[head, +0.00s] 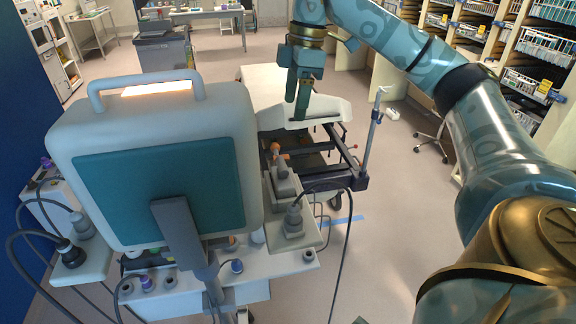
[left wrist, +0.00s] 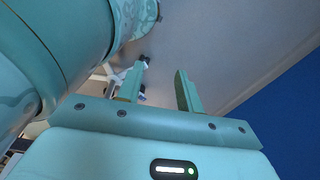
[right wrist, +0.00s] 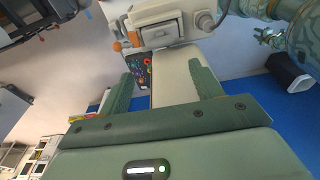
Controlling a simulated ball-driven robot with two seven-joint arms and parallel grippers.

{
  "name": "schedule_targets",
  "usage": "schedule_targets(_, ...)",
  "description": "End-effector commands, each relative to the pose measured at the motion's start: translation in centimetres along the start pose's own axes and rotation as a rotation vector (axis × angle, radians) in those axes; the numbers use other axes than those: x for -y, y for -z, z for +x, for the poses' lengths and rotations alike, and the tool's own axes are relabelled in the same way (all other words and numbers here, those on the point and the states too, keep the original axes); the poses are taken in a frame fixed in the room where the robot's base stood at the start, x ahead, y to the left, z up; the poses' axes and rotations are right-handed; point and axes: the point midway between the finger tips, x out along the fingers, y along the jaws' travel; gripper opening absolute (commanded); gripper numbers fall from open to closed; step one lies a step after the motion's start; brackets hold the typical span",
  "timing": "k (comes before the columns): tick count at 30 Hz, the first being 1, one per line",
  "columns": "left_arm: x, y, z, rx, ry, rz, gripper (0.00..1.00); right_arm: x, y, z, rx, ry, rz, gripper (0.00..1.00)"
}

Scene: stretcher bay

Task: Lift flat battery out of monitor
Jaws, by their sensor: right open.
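The monitor (head: 150,180) stands close in front in the head view, a cream case with a teal panel facing me and a carry handle (head: 145,88) on top. A bright strip glows under the handle. I cannot make out the flat battery in any view. My right gripper (head: 303,105) points down beyond the monitor, to its right, apart from it and over the stretcher. In the right wrist view its fingers (right wrist: 165,68) are apart, with a cream surface and a panel of coloured sockets beyond. My left gripper (left wrist: 162,78) is open and empty, outside the head view.
The stretcher (head: 300,110) with a dark frame and a pole (head: 370,140) is behind the monitor. Cables and plugs (head: 293,220) crowd the monitor's stand. Shelves with baskets (head: 540,85) line the right side. A blue wall (head: 25,130) is at left.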

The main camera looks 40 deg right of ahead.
Motion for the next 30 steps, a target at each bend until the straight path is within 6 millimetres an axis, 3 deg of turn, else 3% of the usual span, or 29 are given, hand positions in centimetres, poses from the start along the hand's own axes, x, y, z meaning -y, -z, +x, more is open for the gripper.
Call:
schedule_targets(4, 0.2, -0.3, 0.5, 0.003, 0.002, 0.001, 0.36, 0.1, 0.0, 2.0, 0.002, 0.004, -0.002, 0.65)
schedule_targets(13, 0.8, -1.9, 1.4, 0.027, 0.01, 0.004, 0.36, 0.1, -0.1, 9.1, 0.002, 0.004, -0.001, 0.65)
schedule_targets(22, 0.3, -0.9, 1.3, 0.011, 0.004, 0.0, 0.36, 0.0, 0.0, 12.0, 0.001, 0.003, -0.001, 0.65)
schedule_targets(30, 0.1, -0.7, 0.8, 0.009, 0.002, 0.0, 0.36, -0.2, 0.0, 16.0, 0.001, 0.002, -0.001, 0.65)
